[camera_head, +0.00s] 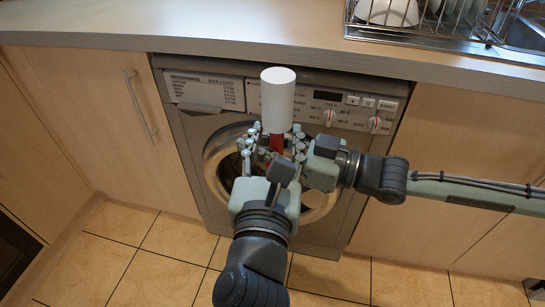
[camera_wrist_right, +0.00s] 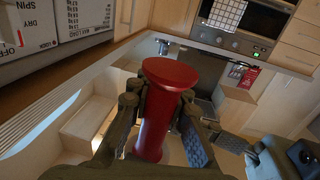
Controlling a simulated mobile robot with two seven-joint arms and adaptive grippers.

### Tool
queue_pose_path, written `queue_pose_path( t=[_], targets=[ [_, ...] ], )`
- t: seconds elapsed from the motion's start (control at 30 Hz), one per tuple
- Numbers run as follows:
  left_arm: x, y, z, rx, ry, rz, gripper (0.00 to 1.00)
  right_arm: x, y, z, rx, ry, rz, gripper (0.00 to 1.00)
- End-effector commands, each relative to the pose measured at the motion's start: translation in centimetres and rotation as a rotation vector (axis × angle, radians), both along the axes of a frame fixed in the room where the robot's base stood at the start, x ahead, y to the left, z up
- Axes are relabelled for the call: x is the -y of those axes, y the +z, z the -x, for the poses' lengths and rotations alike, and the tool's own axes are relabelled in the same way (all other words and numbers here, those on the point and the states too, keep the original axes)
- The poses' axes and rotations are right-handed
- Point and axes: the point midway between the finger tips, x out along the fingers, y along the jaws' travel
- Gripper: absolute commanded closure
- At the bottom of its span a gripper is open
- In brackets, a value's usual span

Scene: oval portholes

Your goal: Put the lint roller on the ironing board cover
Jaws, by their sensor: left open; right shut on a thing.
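The lint roller has a white cylinder (camera_head: 277,98) and a red handle (camera_head: 276,142), and it stands roughly upright in front of the washing machine. My right gripper (camera_head: 273,163), on the arm from the right, is shut on the red handle. In the right wrist view the red handle (camera_wrist_right: 154,125) with its round end sits between the fingers of that gripper (camera_wrist_right: 160,112). My left gripper (camera_head: 274,140), on the arm from the bottom, is open, its fingers on both sides of the roller. Whether they touch it is unclear. I cannot make out the ironing board cover.
The washing machine (camera_head: 190,130) is just behind the grippers, under the counter (camera_head: 200,30). A dish rack (camera_head: 430,38) stands at the right by the sink. Wooden cabinets flank the machine. The tiled floor (camera_head: 110,255) shows clear at lower left.

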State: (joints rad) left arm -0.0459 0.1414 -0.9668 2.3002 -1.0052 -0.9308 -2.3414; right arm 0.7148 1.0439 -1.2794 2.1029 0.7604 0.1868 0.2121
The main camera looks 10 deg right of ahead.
Motion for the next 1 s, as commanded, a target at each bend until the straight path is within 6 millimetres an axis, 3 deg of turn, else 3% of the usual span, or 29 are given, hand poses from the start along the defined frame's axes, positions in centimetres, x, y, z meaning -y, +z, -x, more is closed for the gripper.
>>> queue_pose_path(
  t=[0.1,0.3,0.7,1.0],
  targets=[
    [0.5,0.1,-2.1,0.002,0.002,0.000,0.57,0.0,0.0,0.0,0.000,0.000,-0.001,1.00],
    [1.0,0.0,-4.4,0.000,0.001,0.000,0.57,0.0,0.0,0.0,0.000,0.000,-0.001,1.00],
    [1.2,0.0,-5.1,-0.001,0.000,0.001,0.57,0.0,0.0,0.0,0.000,0.000,-0.001,1.00],
    [1.1,0.0,-5.1,-0.001,0.001,0.001,0.93,0.0,0.0,0.0,0.000,0.000,-0.001,1.00]
  ],
)
